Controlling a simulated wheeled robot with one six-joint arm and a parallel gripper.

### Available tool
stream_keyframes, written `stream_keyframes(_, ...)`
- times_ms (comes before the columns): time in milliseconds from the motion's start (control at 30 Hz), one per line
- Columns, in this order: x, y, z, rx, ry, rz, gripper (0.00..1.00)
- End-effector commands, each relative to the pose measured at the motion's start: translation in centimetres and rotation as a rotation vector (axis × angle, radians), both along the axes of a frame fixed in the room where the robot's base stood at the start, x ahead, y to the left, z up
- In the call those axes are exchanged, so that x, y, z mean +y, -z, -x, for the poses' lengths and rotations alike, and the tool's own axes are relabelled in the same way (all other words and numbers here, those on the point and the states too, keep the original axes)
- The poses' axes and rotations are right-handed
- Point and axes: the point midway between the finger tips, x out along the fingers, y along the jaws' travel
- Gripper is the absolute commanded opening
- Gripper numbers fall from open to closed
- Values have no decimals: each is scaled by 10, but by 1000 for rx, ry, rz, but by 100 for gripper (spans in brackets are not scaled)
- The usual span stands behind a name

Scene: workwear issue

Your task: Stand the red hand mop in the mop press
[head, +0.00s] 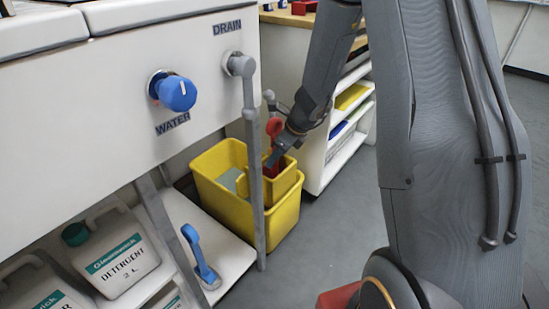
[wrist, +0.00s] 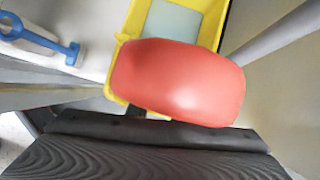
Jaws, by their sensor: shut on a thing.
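The red hand mop (head: 274,127) is at the yellow bucket, with its red handle end up. More red shows lower down, inside the mouth of the yellow mop press (head: 283,184) on the bucket's right side. My gripper (head: 277,155) is shut on the mop just above the press. In the wrist view the red mop (wrist: 180,82) fills the middle, close to the camera, and hides much of what is below. Whether the mop's lower end touches the press floor is hidden.
The yellow bucket (head: 230,208) stands on the floor behind the grey drain pipe (head: 252,150). A blue brush (head: 205,268) and white detergent jugs (head: 118,255) are on the low shelf at left. White shelving (head: 322,165) stands behind.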

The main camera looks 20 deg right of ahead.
Motion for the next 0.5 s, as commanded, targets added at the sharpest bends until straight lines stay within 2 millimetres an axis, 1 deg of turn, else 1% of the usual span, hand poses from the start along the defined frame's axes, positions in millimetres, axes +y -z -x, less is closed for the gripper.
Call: stream_keyframes(500, 0, 6, 0, 0, 1, -1, 0)
